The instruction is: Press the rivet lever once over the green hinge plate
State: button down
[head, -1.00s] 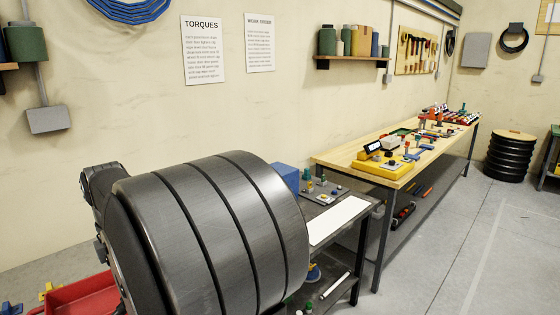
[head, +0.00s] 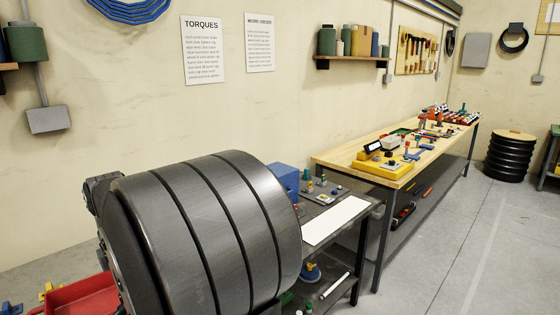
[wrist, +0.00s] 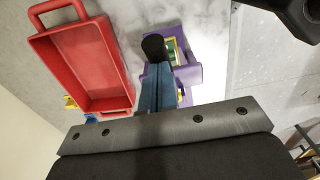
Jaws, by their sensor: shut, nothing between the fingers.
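In the wrist view, my gripper (wrist: 158,68) is shut and empty, with its two blue-grey fingers side by side. A black round knob (wrist: 154,46), which looks like the lever's end, shows just beyond the fingertips. I cannot tell whether they touch. A purple fixture (wrist: 190,75) lies behind and to the right of the fingers. A small part of the green plate (wrist: 171,50), with a yellow edge, shows beside the knob. The rest of the lever and plate is hidden by the fingers. In the head view, my large dark arm link hides the gripper and fixture.
A red tray (wrist: 48,42) stands close left of the fixture; it also shows in the head view (head: 75,299). A dark side table (head: 318,199) with a blue box (head: 284,179) and a long wooden workbench (head: 335,159) stand to the right.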

jog(key=shift+f, duration=2.8)
jog(key=shift+r, duration=4.5)
jog(key=shift+f, duration=1.6)
